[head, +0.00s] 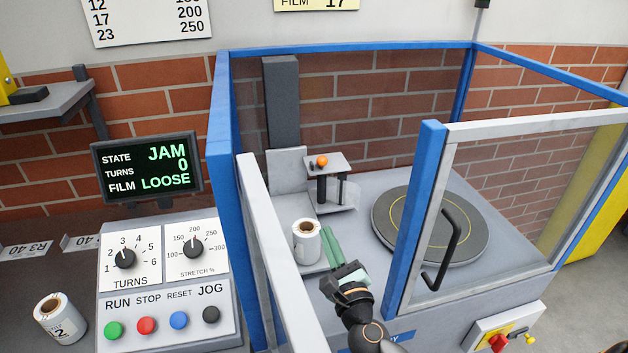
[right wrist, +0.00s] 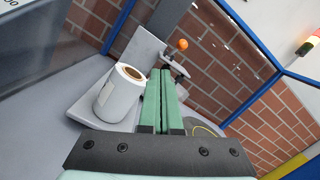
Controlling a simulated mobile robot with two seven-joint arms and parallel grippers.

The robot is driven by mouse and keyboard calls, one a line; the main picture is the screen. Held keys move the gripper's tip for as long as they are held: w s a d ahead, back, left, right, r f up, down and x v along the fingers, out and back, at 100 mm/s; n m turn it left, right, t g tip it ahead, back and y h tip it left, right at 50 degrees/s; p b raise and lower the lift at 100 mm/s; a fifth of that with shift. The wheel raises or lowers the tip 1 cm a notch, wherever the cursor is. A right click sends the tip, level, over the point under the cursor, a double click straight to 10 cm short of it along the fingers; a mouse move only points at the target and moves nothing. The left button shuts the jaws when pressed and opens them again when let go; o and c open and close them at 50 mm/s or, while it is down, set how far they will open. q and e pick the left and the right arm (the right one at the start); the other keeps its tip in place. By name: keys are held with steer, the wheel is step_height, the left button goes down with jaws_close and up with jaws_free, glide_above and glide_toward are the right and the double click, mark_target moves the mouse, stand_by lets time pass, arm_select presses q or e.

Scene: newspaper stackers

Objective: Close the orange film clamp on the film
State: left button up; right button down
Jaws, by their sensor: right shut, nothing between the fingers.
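The film clamp shows as an orange ball (head: 321,161) on a small grey plate on dark posts, inside the guarded machine. The orange ball also shows in the right wrist view (right wrist: 182,44), beyond my fingertips. My right gripper (head: 328,235) is shut and empty, its green fingers pressed together. It is inside the guard, beside the white film roll (head: 306,243) and short of the clamp. In the right wrist view, the shut fingers (right wrist: 163,72) point toward the clamp, with the roll (right wrist: 118,95) close on their left. I cannot tell whether any film lies in the clamp. My left gripper is not in view.
Blue posts (head: 402,220) and a framed door with a dark handle (head: 447,248) stand right of my arm; a grey rail (head: 279,255) runs on the left. A round turntable (head: 430,223) lies behind the door. The screen (head: 147,167) reads JAM, 0 turns, film LOOSE.

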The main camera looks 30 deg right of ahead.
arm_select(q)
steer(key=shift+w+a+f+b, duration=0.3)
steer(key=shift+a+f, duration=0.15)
arm_select(e)
steer(key=shift+w+d+r+m+g+h, duration=0.1)
steer(key=shift+w+d+m+g+h, duration=0.45)
steer(key=shift+m, duration=1)
steer(key=shift+w+d+r+m+g+h, duration=0.1)
steer(key=shift+w+d+m+h, duration=0.25)
steer(key=shift+w+m, duration=0.8)
steer(key=shift+w+d+r+m+g+h, duration=0.1)
steer(key=shift+w+d+m+g+h, duration=0.35)
steer(key=shift+m, duration=1.45)
steer(key=shift+s, duration=0.15)
glide_toward(319, 163)
step_height(319, 163, down, 5)
steer(key=w+d, duration=0.2)
steer(key=w, duration=0.1)
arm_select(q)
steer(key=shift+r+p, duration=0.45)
arm_select(e)
steer(key=shift+w+d+r, duration=0.3)
steer(key=shift+w+r, duration=0.45)
steer(key=shift+w, duration=0.05)
steer(key=shift+w+d+r, duration=0.3)
steer(key=shift+w+r, duration=0.45)
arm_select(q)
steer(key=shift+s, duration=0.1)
arm_select(e)
steer(key=shift+w, duration=0.1)
